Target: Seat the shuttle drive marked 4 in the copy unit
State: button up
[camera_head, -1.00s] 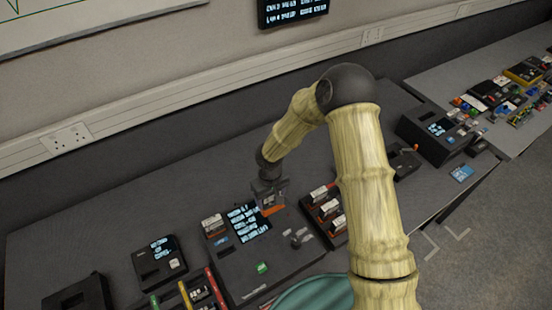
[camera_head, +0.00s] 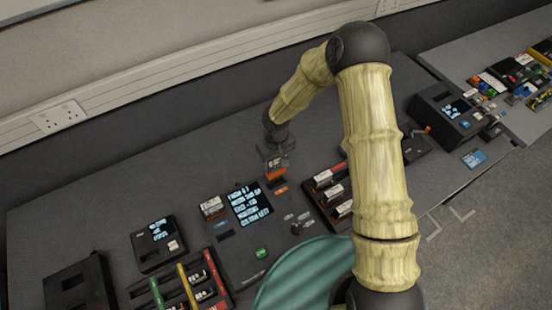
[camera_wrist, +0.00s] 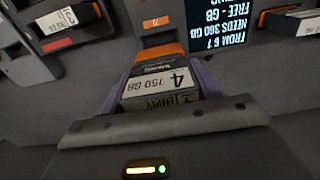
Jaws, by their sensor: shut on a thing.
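My gripper (camera_wrist: 162,85) is shut on the shuttle drive marked 4 (camera_wrist: 158,92), a dark block with an orange end and a white label reading "4 750 GB" and "EMPTY". In the head view my gripper (camera_head: 276,162) holds it above the back right of the copy unit (camera_head: 232,252), a dark box with a lit screen (camera_head: 252,203). The drive's orange end (camera_head: 276,175) points down, apart from an orange mark (camera_head: 281,190) on the unit. Another drive (camera_head: 212,207) sits left of the screen.
A rack (camera_head: 313,206) with several drives stands close to the right of the copy unit. A small unit with a screen (camera_head: 162,230) and a rack with coloured strips (camera_head: 183,278) lie left. The bench behind the unit is clear.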

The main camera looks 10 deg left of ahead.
aim_at(276, 176)
jog(key=shift+f+b, duration=2.05)
jog(key=shift+f, duration=0.9)
jog(key=shift+s, duration=0.1)
jog(key=shift+f+b, duration=0.9)
jog(key=shift+b, duration=0.4)
jog(key=shift+d+f+b, duration=0.1)
jog(key=shift+f+b, duration=0.45)
jog(key=shift+f, duration=0.05)
dwell(0.5)
jog(key=shift+s+f, duration=0.1)
jog(key=shift+f+b, duration=0.5)
jog(key=shift+b, duration=0.1)
dwell(0.4)
